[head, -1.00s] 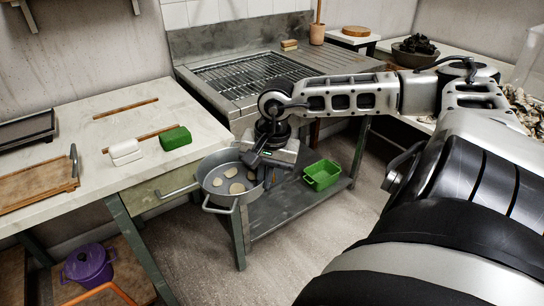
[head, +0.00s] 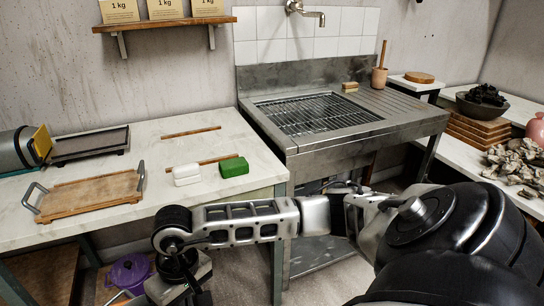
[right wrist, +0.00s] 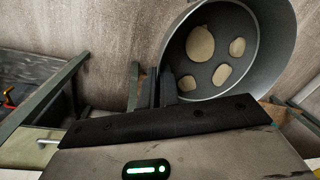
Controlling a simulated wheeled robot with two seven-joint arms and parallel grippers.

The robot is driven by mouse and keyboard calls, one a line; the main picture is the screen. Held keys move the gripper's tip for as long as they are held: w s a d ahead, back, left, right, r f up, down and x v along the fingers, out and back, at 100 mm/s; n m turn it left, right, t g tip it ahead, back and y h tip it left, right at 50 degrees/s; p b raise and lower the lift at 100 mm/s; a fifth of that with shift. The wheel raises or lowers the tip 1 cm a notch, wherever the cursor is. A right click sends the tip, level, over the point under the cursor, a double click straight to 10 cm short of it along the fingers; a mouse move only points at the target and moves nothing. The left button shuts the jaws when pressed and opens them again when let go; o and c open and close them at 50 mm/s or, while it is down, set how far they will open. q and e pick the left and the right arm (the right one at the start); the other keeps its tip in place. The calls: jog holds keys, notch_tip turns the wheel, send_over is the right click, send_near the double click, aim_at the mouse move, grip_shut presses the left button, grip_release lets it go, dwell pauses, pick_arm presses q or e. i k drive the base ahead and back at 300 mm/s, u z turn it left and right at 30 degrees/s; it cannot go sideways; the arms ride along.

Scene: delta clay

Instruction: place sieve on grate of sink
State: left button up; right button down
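The sieve (right wrist: 225,90) is a round grey metal vessel with several beige flat pieces in it. It shows in the right wrist view at the upper right, and it is out of the head view. My right gripper (right wrist: 168,88) is shut on the sieve at its edge, with its dark fingers against the side; the exact contact is partly hidden. In the head view only the right wrist shows, at the bottom left, below the worktop's front edge. The grate (head: 312,113) lies in the steel sink (head: 370,128) and is bare. My left gripper is not in view.
A pale worktop (head: 110,215) left of the sink holds a wooden tray (head: 90,195), a white block (head: 186,174), a green block (head: 234,167) and thin wooden sticks. A tap (head: 305,12) juts over the sink. A sponge (head: 350,87) and a pot (head: 379,77) stand on its back edge.

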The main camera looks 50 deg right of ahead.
aim_at(315, 112)
jog(key=u, duration=2.55)
jog(key=k, duration=2.65)
jog(key=z, duration=2.05)
